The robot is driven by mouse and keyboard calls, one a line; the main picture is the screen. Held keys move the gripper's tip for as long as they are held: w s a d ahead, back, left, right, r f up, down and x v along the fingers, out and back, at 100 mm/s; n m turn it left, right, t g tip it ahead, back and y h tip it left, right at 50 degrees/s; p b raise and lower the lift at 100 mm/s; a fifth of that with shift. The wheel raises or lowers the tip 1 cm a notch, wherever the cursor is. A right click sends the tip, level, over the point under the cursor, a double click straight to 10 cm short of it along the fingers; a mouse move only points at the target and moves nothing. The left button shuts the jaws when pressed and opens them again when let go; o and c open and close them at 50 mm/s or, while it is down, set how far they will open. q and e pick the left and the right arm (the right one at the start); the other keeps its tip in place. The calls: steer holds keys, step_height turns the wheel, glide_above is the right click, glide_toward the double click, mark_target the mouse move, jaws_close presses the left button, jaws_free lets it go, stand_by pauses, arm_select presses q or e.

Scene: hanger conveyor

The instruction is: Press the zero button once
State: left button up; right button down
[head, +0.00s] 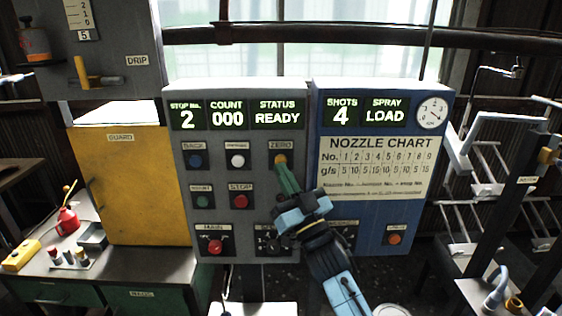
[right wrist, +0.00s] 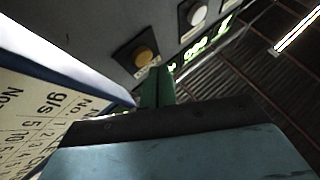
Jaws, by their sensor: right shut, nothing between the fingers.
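The zero button (head: 280,160) is a round amber button under the label ZERO, at the upper right of the grey control panel (head: 215,225). It also shows in the right wrist view (right wrist: 145,57). My right gripper (head: 283,170) is shut and empty, its green fingers pointing up at the panel. In the head view the fingertips overlap the lower edge of the button. In the right wrist view the green fingertips (right wrist: 158,72) are just beside the button; I cannot tell whether they touch it. The displays read stop 2, count 000, status READY. My left gripper is out of view.
Blue back button (head: 196,160), white button (head: 237,160), green button (head: 203,201) and red stop button (head: 240,201) lie left of the zero button. A blue panel (head: 375,240) with a nozzle chart adjoins on the right. A yellow guard (head: 140,185) stands left.

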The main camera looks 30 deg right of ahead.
steer(key=shift+s+a+p, duration=0.2)
steer(key=shift+s+a, duration=0.25)
steer(key=shift+s, duration=0.25)
steer(key=shift+s+a+p, duration=0.2)
steer(key=shift+s+a, duration=0.2)
steer(key=shift+s, duration=0.3)
steer(key=shift+s+a+p, duration=0.2)
steer(key=shift+s+a, duration=0.25)
steer(key=shift+s, duration=0.25)
